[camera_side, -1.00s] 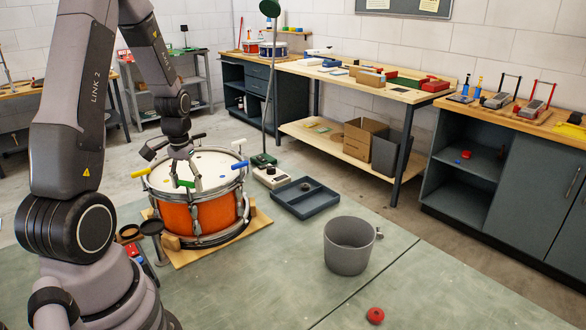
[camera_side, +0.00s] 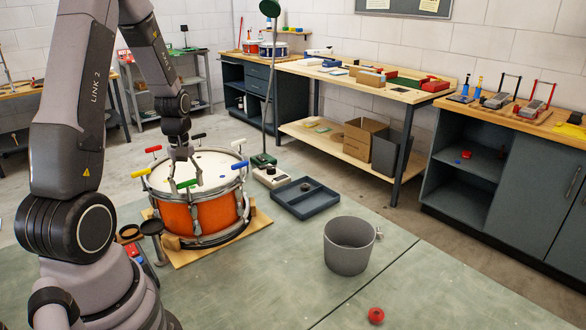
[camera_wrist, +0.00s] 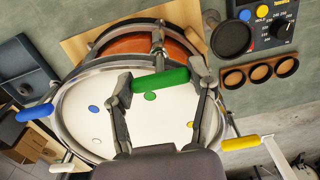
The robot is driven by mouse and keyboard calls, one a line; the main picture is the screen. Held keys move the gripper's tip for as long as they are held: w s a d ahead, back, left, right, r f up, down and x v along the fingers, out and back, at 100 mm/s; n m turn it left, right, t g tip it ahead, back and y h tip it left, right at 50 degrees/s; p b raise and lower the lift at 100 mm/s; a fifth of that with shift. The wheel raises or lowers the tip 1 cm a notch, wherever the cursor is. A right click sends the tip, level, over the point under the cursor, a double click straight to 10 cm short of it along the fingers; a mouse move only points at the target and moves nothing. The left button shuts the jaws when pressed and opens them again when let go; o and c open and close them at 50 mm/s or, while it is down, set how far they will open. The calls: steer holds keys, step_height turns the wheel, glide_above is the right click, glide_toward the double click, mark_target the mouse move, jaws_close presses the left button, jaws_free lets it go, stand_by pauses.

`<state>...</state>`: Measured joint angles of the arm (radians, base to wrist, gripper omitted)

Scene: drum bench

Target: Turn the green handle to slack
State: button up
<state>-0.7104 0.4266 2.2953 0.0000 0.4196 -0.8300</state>
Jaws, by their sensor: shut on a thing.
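The orange drum (camera_side: 190,218) with a white head (camera_side: 215,168) stands on a wooden board. The green handle (camera_side: 186,184) is a short bar at the drum's near rim. It also shows in the wrist view (camera_wrist: 162,79), lying crosswise with a slight tilt, beside a green dot (camera_wrist: 150,97) on the head. My gripper (camera_side: 186,173) reaches down over the near part of the head. In the wrist view its fingers (camera_wrist: 161,82) are at the two ends of the green handle, shut on it. The rod under the handle is partly hidden.
Other handles ring the rim: yellow (camera_side: 141,173), red (camera_side: 153,149), black (camera_side: 198,135), white (camera_side: 239,142) and blue (camera_side: 239,165). A dark tray (camera_side: 305,205), a grey bucket (camera_side: 348,255) and a meter box (camera_wrist: 270,22) stand nearby.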

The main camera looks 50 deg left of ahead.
steer(key=n, duration=0.4)
steer(key=shift+n, duration=0.3)
steer(key=n, duration=0.4)
steer(key=shift+n, duration=0.3)
steer(key=n, duration=0.4)
steer(key=shift+n, duration=2.2)
steer(key=o, duration=1.2)
steer(key=shift+c, duration=0.2)
